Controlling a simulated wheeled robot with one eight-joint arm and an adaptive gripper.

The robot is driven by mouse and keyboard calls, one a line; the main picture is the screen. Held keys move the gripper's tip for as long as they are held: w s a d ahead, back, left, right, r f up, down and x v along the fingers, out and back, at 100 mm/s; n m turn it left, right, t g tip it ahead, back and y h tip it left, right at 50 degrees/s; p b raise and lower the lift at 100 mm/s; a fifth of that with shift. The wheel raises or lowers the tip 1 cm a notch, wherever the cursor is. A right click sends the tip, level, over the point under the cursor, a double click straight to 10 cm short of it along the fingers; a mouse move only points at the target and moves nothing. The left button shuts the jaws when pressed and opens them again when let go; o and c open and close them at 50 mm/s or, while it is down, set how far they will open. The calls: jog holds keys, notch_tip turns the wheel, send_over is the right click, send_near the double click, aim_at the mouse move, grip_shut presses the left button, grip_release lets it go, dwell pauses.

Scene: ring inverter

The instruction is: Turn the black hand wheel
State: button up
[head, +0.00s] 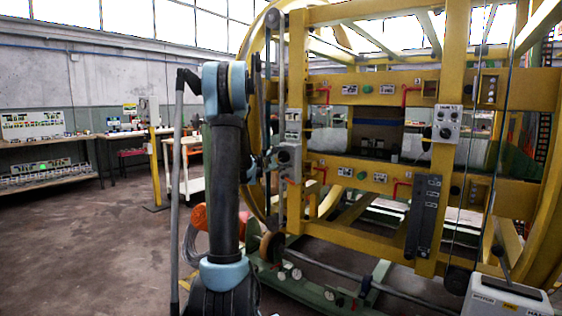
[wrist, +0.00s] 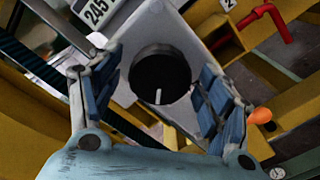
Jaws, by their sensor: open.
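A round black wheel or knob (wrist: 158,72) with a white mark near its lower edge sits on a light grey box (wrist: 190,45) in the wrist view. It appears to be the black hand wheel. My gripper (wrist: 155,92) is open, with one blue-padded finger on each side of the wheel. The fingers look apart from it; the exact depth gap cannot be told. In the head view my gripper (head: 268,160) is beside a grey box (head: 289,157) on the yellow frame. The wheel cannot be made out there.
The large yellow ring frame (head: 355,235) stands close in front of my arm. Red handles (head: 407,95) stick out from its beams, and an orange knob (wrist: 261,115) is close to my right finger. Open floor (head: 75,245) lies to the left.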

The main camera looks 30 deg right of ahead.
jog(key=v, duration=1.2)
jog(key=shift+f, duration=0.1)
jog(key=s+a+f+m+g+y, duration=0.1)
jog(key=s+a+f+m+y, duration=0.2)
jog(key=s+a, duration=0.9)
jog(key=s+a+f+m+g+y, duration=0.2)
jog(key=s+a+f+m+y, duration=0.2)
jog(key=s+a+f+y, duration=0.4)
jog(key=s+a+f+m+g+y, duration=0.1)
jog(key=s+a+f+m+y, duration=0.3)
jog(key=s+a+f, duration=0.7)
jog(key=s+a+y, duration=0.1)
jog(key=s+a, duration=0.5)
jog(key=a, duration=0.3)
jog(key=shift+s+a+f+g+y, duration=0.2)
jog(key=shift+s+g+y, duration=0.05)
jog(key=shift+g+y, duration=0.05)
jog(key=shift+w+f, duration=0.2)
jog(key=shift+w, duration=0.25)
